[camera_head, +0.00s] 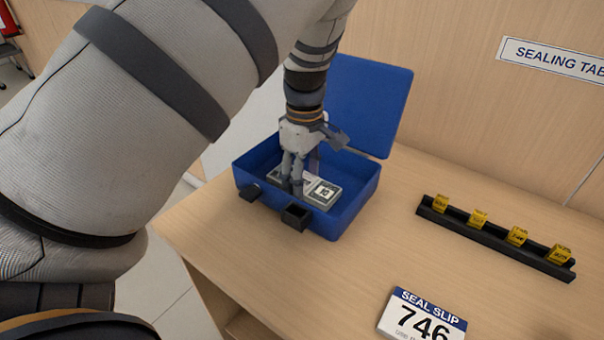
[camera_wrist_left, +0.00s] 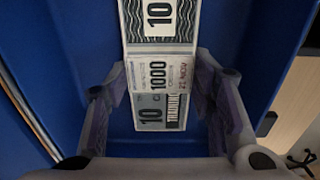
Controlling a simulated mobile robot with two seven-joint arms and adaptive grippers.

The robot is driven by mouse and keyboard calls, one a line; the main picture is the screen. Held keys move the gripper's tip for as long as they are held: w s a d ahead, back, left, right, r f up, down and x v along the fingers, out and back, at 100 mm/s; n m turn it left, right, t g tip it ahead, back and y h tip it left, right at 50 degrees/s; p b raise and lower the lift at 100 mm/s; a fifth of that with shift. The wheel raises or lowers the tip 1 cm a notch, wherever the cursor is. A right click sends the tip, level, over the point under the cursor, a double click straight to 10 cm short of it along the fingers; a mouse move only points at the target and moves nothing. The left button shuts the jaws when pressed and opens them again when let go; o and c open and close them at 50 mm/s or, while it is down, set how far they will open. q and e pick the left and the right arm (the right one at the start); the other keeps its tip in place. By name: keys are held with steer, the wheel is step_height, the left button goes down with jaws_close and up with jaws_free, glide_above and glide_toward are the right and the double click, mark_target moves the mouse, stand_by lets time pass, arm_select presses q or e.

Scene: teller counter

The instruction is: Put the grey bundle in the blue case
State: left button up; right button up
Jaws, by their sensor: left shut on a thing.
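The grey bundle (camera_head: 325,192) is a flat stack of printed notes with a pale paper band, marked 10. It lies inside the open blue case (camera_head: 350,207), low and near the front wall. My left gripper (camera_head: 292,189) reaches down into the case and is shut on the bundle, hiding its middle. In the left wrist view the bundle (camera_wrist_left: 160,70) sits between both fingers, with blue case walls around it. I cannot tell whether it touches the case floor. My right gripper is not in view.
The case's lid (camera_head: 368,105) stands open at the back. Two dark latches (camera_head: 296,217) stick out in front. A black rack (camera_head: 490,240) with several yellow seals lies to the right. A seal slip card (camera_head: 422,318) marked 746 is at the front. The counter between is clear.

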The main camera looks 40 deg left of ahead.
mark_target(306, 180)
arm_select(q)
steer(key=shift+w, duration=0.55)
steer(key=o, duration=1.3)
steer(key=shift+s, duration=0.1)
step_height(306, 180, up, 12)
steer(key=shift+r+p, duration=0.2)
steer(key=shift+p, duration=0.15)
steer(key=shift+s, duration=0.1)
